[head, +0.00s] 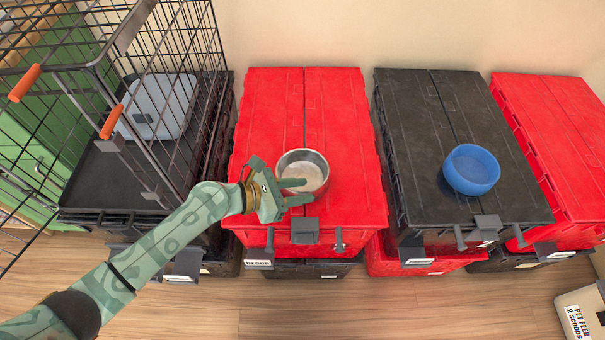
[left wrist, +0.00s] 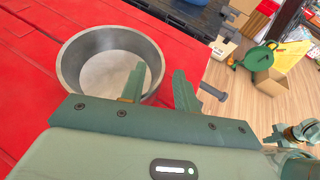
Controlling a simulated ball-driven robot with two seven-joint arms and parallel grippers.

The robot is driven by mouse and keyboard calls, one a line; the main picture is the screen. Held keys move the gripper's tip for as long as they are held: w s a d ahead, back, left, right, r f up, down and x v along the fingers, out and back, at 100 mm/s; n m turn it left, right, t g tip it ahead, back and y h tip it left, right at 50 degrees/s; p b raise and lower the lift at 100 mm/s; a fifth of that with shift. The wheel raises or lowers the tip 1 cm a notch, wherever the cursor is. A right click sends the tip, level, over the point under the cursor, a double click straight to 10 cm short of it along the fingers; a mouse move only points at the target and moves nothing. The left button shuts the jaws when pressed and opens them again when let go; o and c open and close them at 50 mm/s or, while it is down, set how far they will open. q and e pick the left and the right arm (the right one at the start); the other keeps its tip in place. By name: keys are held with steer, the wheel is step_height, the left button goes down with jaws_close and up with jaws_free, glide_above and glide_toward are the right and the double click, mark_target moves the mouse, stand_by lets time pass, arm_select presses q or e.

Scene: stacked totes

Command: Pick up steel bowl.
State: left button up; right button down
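The steel bowl (head: 303,164) stands upright on the lid of the red tote (head: 265,110), near its front edge. It also shows in the left wrist view (left wrist: 85,58), and it looks empty. I cannot tell whether a finger touches the bowl.
A blue bowl (head: 471,169) sits on the black tote (head: 415,120) to the right. A wire crate (head: 150,60) with a grey bin (head: 160,105) stands at the left. Another red tote (head: 560,130) is at far right. A pet feed box (head: 580,315) is at lower right.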

arm_select(q)
steer(key=x, duration=0.2)
steer(key=shift+w+d+f+b, duration=0.15)
steer(key=shift+d+b, duration=0.1)
steer(key=shift+b, duration=0.05)
jaws_close()
